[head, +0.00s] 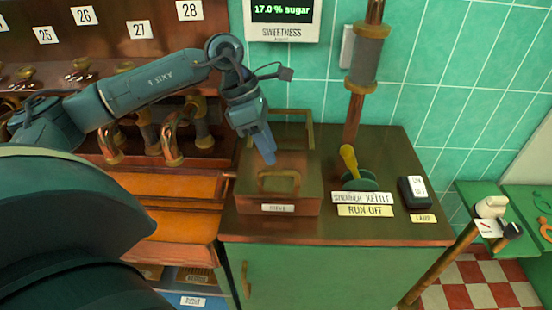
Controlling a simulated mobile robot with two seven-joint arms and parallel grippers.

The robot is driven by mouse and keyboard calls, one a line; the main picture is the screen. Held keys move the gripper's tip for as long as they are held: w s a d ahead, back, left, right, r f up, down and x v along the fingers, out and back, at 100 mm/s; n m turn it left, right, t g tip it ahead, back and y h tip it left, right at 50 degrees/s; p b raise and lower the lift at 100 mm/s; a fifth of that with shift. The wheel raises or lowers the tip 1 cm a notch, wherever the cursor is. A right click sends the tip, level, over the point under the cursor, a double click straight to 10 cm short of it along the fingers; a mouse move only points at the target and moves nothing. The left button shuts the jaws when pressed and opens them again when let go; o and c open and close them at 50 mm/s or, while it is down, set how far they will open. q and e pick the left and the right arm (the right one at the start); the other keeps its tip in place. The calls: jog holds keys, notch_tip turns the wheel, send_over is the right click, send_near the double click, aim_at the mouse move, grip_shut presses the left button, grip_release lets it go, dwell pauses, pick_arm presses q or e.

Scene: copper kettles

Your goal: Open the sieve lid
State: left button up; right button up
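The sieve (300,200) is a brown metal box labelled "SIEVE" on the counter, in the middle of the head view. Its lid (305,165) looks flat and shut, with a brass loop handle (279,173) near the front edge. A brass frame stands upright behind the lid. My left gripper (269,158) points down over the lid, just behind and left of the handle. Its blue fingers overlap from this angle, so the gap between them is hidden. Whether they touch the lid is unclear. My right gripper is out of view.
Right of the sieve are a copper pipe (355,110), a yellow-knobbed lever (349,158) labelled "RUN-OFF" and a dark switch box (411,191). Copper taps (172,150) stand left. A sugar display (282,12) hangs above. The counter front (300,238) is clear.

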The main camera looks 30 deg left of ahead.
pick_arm(q)
jog(key=shift+x, duration=2.2)
grip_shut()
